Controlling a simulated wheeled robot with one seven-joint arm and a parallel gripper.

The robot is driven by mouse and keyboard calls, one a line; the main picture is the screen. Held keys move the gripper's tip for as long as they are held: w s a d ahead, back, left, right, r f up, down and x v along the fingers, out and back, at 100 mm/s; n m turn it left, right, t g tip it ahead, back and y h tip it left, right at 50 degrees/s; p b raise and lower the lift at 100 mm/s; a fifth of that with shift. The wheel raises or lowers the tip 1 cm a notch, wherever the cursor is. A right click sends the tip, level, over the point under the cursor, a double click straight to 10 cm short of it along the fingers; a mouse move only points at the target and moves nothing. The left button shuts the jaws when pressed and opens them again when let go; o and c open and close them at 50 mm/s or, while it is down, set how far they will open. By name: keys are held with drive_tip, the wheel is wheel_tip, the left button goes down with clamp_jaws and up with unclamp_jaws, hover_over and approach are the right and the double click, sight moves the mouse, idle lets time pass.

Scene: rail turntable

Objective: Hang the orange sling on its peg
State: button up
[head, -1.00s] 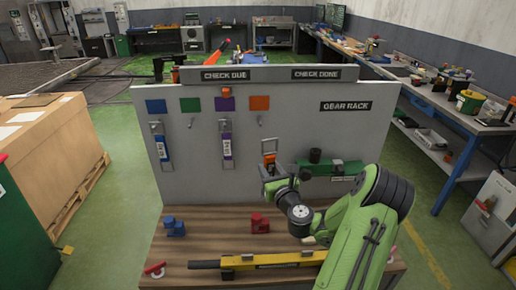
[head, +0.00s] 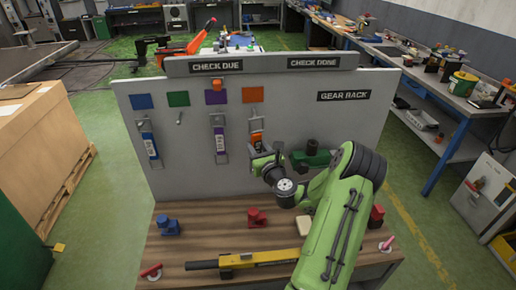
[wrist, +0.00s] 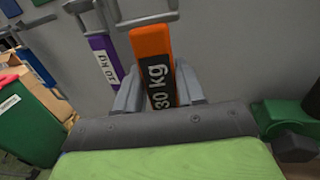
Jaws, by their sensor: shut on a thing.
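My gripper (wrist: 158,92) is shut on the orange sling (wrist: 152,48), marked "30 kg", which hangs nearly upright between the fingers. In the head view the sling (head: 257,139) is in front of the grey board (head: 330,125), below the orange square (head: 253,95). Its pale upper loop (head: 256,123) is just under that square, where the peg is. The peg is not clear there, so I cannot tell whether the loop is around it. The loop's top is cut off in the wrist view.
A purple sling (head: 220,140) hangs just left, close to my gripper, and a blue sling (head: 149,142) farther left. The green square's peg (head: 179,118) is bare. A green tool (head: 312,157) sits on the board to the right. Blocks and a yellow tool (head: 240,261) lie on the bench.

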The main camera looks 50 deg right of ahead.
drive_tip(key=w+d+f+p, duration=0.1)
drive_tip(key=w+d+p, duration=0.2)
drive_tip(key=w+d, duration=0.1)
drive_tip(key=shift+w+d+f, duration=0.25)
drive_tip(key=shift+w+d, duration=0.1)
drive_tip(key=shift+w, duration=0.45)
idle(0.6)
drive_tip(key=o, duration=1.1)
drive_tip(key=b+v, duration=0.5)
drive_tip(key=v, duration=1)
drive_tip(key=shift+s+a, duration=0.2)
drive_tip(key=shift+s, duration=0.15)
drive_tip(key=shift+w+a, duration=0.1)
